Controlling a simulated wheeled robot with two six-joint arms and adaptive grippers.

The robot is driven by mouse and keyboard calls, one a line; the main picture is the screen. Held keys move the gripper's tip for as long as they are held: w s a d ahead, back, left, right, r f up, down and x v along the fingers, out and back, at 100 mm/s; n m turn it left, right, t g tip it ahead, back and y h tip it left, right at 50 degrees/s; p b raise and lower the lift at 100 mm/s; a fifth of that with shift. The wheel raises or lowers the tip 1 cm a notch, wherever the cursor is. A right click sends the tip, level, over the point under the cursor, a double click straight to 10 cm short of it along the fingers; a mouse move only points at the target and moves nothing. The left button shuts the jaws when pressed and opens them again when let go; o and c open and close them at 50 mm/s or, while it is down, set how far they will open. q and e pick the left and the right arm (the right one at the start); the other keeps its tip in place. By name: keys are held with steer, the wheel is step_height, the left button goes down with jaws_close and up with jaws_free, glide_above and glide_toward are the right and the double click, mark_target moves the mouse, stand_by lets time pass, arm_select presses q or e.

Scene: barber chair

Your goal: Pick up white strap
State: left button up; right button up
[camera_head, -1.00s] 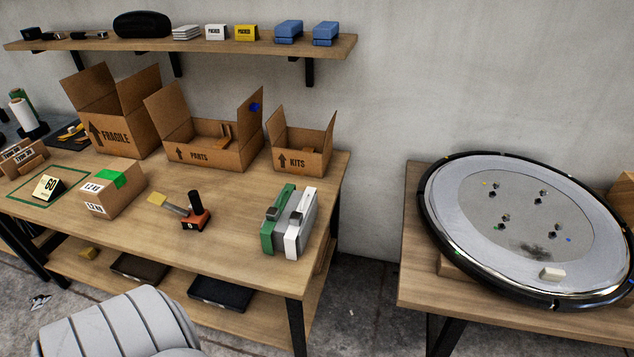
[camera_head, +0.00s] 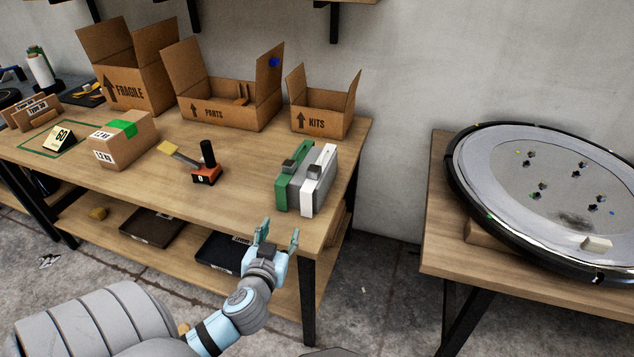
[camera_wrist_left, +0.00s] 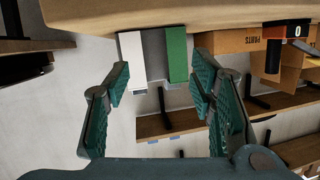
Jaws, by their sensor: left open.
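The white strap (camera_head: 319,180) stands upright at the right front of the wooden table (camera_head: 235,205), beside a green strap (camera_head: 290,182) with grey parts between them. In the left wrist view, which looks upside down, the white strap (camera_wrist_left: 130,48) and green strap (camera_wrist_left: 176,52) appear beyond the gap between my fingers. My left gripper (camera_head: 277,236) is open and empty near the table's front edge, in front of and below the straps, apart from them. Its spread teal fingers also show in the left wrist view (camera_wrist_left: 162,78). My right gripper is out of view.
Open cardboard boxes marked PARTS (camera_head: 215,113) and KITS (camera_head: 318,122) stand behind. A closed box (camera_head: 124,138) sits further left. A second table (camera_head: 440,240) with a round disc stands to the right, across a floor gap.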

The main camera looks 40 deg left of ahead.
mark_target(312, 173)
arm_select(q)
steer(key=w+r+m+t+h, duration=0.1)
steer(key=w+r+t, duration=0.3)
steer(key=w+r, duration=0.15)
steer(key=shift+h, duration=0.3)
steer(key=x, duration=1.3)
steer(key=shift+w+d+r, duration=0.1)
steer(key=shift+w+d, duration=0.05)
steer(key=shift+p, duration=0.3)
jaws_close()
steer(key=shift+r, duration=0.15)
